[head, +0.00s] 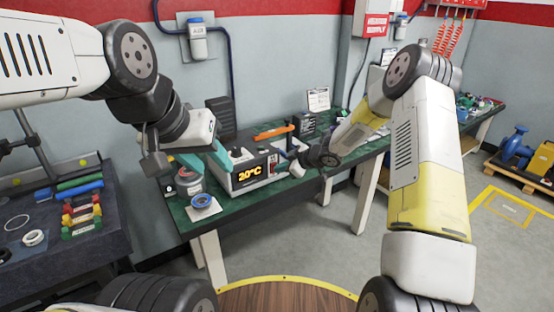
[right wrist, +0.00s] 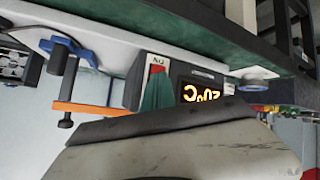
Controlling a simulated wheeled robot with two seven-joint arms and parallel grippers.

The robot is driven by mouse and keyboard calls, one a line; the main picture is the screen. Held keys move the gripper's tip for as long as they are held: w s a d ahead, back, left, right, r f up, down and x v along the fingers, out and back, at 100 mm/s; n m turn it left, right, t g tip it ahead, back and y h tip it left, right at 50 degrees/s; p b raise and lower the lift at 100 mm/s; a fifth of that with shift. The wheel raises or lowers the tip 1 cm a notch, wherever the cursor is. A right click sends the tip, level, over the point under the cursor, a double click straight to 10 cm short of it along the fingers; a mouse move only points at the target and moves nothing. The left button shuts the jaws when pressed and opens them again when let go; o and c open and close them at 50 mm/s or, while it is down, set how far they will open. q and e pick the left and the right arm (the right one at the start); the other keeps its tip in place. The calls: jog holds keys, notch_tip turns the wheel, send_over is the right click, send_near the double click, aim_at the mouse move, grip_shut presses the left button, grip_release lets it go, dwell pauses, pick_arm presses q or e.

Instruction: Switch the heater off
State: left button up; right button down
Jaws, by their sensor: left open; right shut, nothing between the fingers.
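The heater (head: 248,176) is a pale box on the green bench, with a lit orange display reading 20°C. The display also shows upside down in the right wrist view (right wrist: 201,92). A small red switch (head: 272,166) sits on its front, right of the display; red also shows beside a label in the right wrist view (right wrist: 155,69). My right gripper (head: 286,156) is shut and empty, close to the switch. Its teal fingertips (right wrist: 158,93) overlap the switch area; contact cannot be told. My left gripper (head: 207,159) has teal fingers, open and empty, left of the heater.
An orange bar (head: 273,132) lies above the heater's back. A dark table (head: 30,250) with coloured pieces is at the left.

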dwell(0.5)
jog(key=shift+s+d+f, duration=0.1)
jog(key=shift+s+d, duration=0.25)
jog(key=shift+s, duration=0.15)
jog(key=s+d, duration=0.3)
jog(key=s, duration=0.1)
jog(key=shift+f, duration=0.3)
